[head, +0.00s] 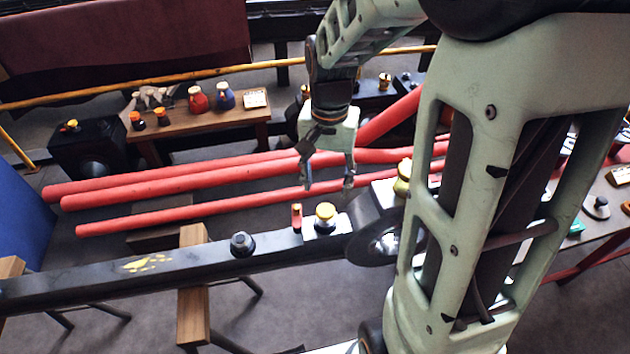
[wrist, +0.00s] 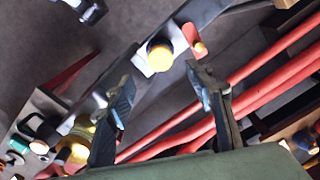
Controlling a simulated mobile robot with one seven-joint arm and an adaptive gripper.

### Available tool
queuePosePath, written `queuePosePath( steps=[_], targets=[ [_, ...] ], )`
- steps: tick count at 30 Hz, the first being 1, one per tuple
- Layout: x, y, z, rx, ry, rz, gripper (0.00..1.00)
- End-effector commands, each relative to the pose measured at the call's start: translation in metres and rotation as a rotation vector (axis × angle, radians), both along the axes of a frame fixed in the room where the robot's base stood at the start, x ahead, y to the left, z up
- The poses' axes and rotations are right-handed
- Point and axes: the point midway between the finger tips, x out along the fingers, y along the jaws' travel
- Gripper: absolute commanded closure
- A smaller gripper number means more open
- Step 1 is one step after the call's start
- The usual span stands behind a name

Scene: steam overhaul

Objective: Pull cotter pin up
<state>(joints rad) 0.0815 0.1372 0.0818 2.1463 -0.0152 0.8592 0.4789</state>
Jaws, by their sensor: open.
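A small red upright pin with a yellowish top (head: 296,217), which looks like the cotter pin, stands on a long dark metal bar (head: 95,273). It also shows in the wrist view (wrist: 192,36), beyond the fingertips. Beside it, on a pale block, is a yellow-topped round cap (head: 325,212), also in the wrist view (wrist: 160,55). My gripper (head: 328,184) is open and empty, fingers pointing down, above the bar near the cap and pin. In the wrist view its two fingers (wrist: 160,82) are wide apart and touch neither.
A dark bolt (head: 242,243) stands on the bar to the left. A large dark ring end (head: 380,242) is to the right. Red pipes (head: 170,187) run behind the bar. A wooden bench (head: 190,123) with jars stands at the back. Wooden trestles (head: 193,290) support the bar.

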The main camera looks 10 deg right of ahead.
Motion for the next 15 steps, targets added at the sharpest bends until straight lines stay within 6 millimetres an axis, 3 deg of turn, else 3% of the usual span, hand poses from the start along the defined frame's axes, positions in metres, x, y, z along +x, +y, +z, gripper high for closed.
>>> queuePosePath(
  steps=[1,6,15],
  targets=[
    [-0.001,0.0,-0.014,0.0,0.004,0.0,0.51],
    [-0.001,0.0,-0.047,0.0,0.005,0.0,0.51],
    [0.0,0.0,-0.08,0.0,0.001,-0.001,0.51]
  ],
)
